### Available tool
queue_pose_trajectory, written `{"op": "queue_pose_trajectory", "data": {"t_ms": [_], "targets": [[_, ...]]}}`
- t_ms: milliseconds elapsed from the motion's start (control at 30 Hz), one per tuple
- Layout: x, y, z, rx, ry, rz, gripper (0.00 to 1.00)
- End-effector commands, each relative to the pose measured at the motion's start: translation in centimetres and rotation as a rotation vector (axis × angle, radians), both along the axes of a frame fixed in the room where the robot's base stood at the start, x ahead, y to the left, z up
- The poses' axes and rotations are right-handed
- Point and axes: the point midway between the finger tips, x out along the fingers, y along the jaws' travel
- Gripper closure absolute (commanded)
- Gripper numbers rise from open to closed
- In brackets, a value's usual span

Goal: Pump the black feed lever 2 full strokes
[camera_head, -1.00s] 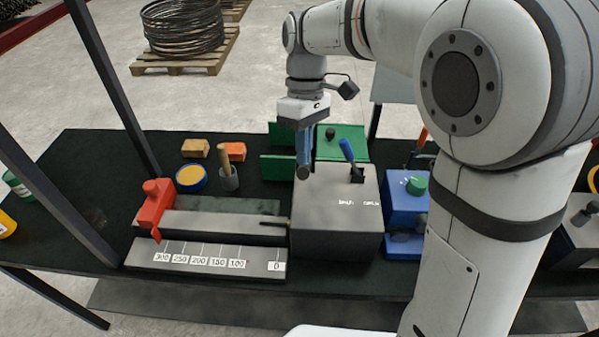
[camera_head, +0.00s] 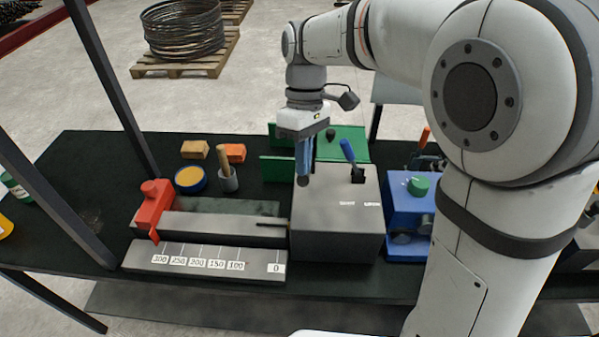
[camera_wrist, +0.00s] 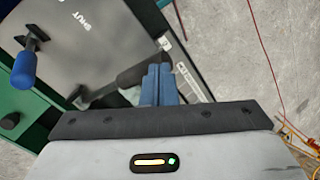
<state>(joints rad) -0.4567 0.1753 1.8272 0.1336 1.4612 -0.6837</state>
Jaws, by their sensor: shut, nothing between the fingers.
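The black feed lever (camera_head: 302,181) shows in the head view as a dark rounded end at the back left of the grey machine box (camera_head: 338,225). In the wrist view the lever (camera_wrist: 125,80) is a dark bar with a thicker grip, running slantwise across the box. My gripper (camera_head: 303,168) points down with its blue fingers together and empty. Its tips are right at the lever's grip end, and in the wrist view the fingers (camera_wrist: 158,72) cover part of it. I cannot tell whether they touch.
A blue-handled lever (camera_head: 347,151) stands on the box top, right of my gripper. Green plates (camera_head: 288,168) stand behind. A red stop (camera_head: 154,205) sits on the scale rail at left. A blue machine (camera_head: 408,222) stands at right. A cup and blocks lie at back left.

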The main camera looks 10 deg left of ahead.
Motion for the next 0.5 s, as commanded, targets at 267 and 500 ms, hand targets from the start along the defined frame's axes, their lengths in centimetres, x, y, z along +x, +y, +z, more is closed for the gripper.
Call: {"op": "queue_pose_trajectory", "data": {"t_ms": [267,500], "targets": [[-0.6,0.0,-1.0,0.0,0.001,0.0,1.0],[-0.8,0.0,-1.2,0.0,0.0,0.0,1.0]]}}
